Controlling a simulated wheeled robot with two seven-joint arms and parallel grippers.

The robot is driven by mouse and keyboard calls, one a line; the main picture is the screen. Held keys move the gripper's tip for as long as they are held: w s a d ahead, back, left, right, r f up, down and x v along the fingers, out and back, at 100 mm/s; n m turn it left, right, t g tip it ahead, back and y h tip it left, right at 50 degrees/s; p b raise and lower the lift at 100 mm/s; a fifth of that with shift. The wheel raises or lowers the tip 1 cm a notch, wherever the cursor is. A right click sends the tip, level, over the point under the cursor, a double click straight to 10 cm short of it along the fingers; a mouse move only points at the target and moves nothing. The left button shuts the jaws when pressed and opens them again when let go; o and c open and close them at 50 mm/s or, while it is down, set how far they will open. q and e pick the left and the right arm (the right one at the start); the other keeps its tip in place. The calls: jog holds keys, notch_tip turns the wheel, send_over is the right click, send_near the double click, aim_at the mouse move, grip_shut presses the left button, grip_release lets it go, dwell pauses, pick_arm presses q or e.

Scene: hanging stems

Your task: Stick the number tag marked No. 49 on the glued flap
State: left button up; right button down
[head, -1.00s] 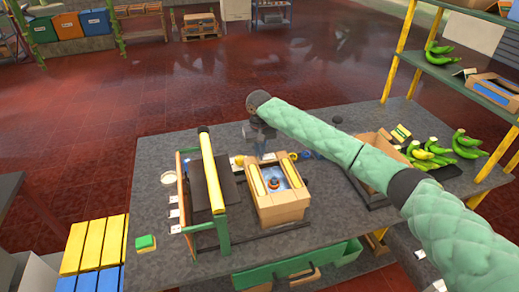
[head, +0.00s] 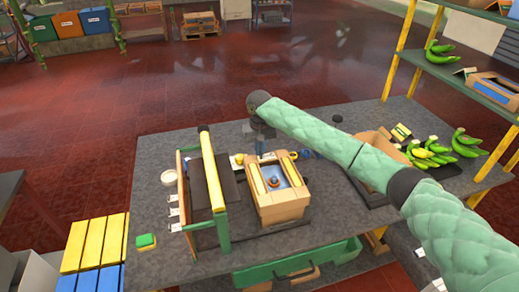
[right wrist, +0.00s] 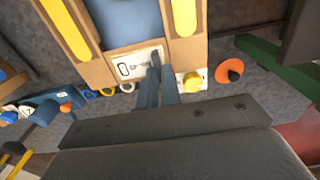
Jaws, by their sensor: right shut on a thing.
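A cardboard carton (head: 281,210) stands on the grey bench, its long flaps bearing yellow strips. In the right wrist view the carton (right wrist: 186,22) fills the top, and a white tag with dark marks (right wrist: 130,64) is at its short flap. The tag's number is too small to read. My right gripper (head: 264,150) is at the carton's far end. In the right wrist view its narrow fingers (right wrist: 160,72) are shut at the tag's edge, partly covering it. I cannot tell whether the tag touches the flap. My left gripper is out of view.
A yellow bar on a green frame (head: 211,170) stands left of the carton. A yellow knob (right wrist: 193,81) and an orange disc (right wrist: 229,70) are near my fingers. Bananas (head: 428,152) and an open carton (head: 368,151) are to the right. The bench's front left is mostly clear.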

jog(key=shift+f, duration=0.15)
jog(key=c, duration=2)
grip_release()
jog(key=o, duration=0.4)
jog(key=shift+o, duration=0.4)
jog(key=o, duration=0.4)
jog(key=shift+r+p, duration=0.8)
jog(key=shift+r, duration=0.15)
notch_tip(320, 180, up, 3)
jog(key=p, duration=0.2)
jog(key=shift+p, duration=0.3)
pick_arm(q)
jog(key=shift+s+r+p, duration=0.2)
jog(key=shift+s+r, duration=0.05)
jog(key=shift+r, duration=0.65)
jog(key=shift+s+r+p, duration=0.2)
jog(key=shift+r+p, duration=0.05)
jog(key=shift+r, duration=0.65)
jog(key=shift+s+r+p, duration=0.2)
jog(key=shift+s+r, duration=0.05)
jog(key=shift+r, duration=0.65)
pick_arm(e)
jog(key=shift+r, duration=1.15)
